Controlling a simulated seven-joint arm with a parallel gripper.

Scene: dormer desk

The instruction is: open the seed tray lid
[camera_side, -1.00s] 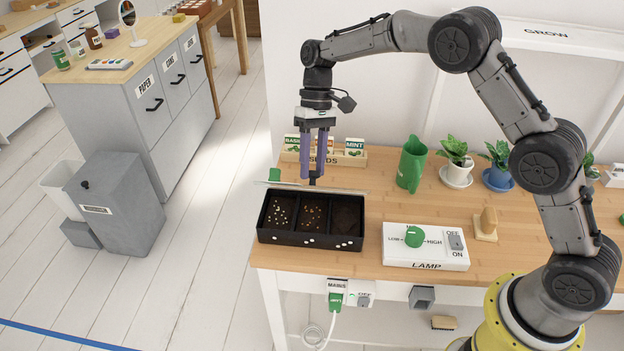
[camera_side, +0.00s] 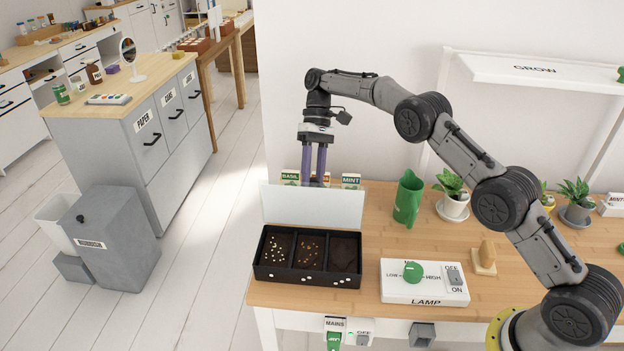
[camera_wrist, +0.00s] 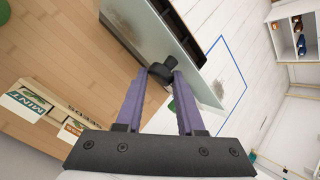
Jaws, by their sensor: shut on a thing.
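The black seed tray (camera_side: 307,281) sits at the left front of the wooden desk, with soil and pale seeds showing in its compartments. Its pale lid (camera_side: 312,206) stands raised at the tray's back edge, its broad face toward the side camera.
Seed packets (camera_side: 351,181) stand behind the lid, close to my gripper. A white lamp control box (camera_side: 424,284) lies right of the tray.

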